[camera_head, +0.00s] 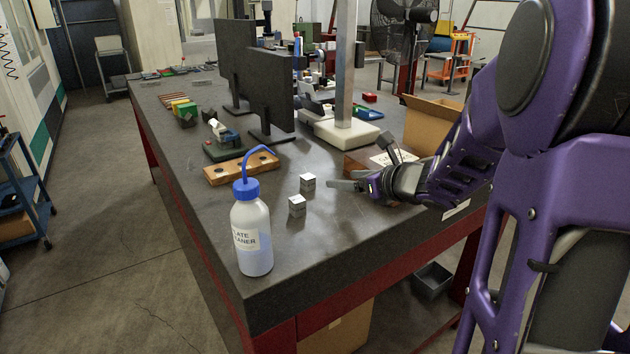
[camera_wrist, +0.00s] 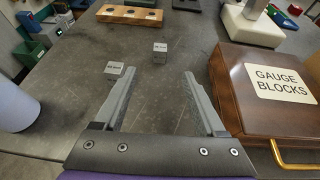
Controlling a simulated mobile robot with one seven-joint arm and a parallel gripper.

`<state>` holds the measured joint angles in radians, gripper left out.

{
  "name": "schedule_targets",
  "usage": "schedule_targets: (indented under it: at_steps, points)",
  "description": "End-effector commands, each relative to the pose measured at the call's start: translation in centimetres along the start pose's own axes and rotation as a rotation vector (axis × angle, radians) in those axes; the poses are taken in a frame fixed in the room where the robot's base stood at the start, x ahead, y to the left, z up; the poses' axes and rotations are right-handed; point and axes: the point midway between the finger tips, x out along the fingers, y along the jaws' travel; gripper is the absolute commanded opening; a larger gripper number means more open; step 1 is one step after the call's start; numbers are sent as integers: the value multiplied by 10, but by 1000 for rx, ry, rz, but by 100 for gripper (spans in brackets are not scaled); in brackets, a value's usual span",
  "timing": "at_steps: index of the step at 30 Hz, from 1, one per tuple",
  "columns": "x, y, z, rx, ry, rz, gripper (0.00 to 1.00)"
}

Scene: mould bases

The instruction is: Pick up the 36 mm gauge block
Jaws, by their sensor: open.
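Two small steel gauge blocks stand apart on the dark table. One block (camera_head: 308,182) is farther from the table's front edge and shows in the wrist view (camera_wrist: 160,53) ahead, between the lines of my fingers. The other block (camera_head: 297,205) is nearer the front and shows in the wrist view (camera_wrist: 114,69) by the left fingertip. Both carry small printed labels that I cannot read surely, so I cannot tell which is 36 mm. My gripper (camera_head: 346,184) is open and empty, to the right of both blocks; its spread fingers also show in the wrist view (camera_wrist: 153,80).
A wooden box labelled "GAUGE BLOCKS" (camera_wrist: 250,110) stands close right of my fingers in the wrist view. A cleaner bottle (camera_head: 252,235) stands near the front-left edge. A wooden holder with holes (camera_head: 240,168) and a metal post on a white base (camera_head: 340,130) stand behind the blocks.

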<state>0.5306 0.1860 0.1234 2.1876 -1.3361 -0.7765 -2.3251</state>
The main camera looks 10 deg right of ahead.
Motion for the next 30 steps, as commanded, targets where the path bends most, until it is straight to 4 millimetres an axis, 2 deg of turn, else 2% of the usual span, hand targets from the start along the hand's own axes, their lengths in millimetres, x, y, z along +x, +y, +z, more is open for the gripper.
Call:
schedule_targets:
  at_steps: [2,5,18,26,30]
  points:
    - [1,0,-4,-4,0,6,72]
    - [13,1,-4,-7,-1,11,72]
    - [103,1,-5,-4,-1,9,72]
    - [123,1,-4,-6,-1,7,72]
    - [140,1,-10,-3,0,8,72]
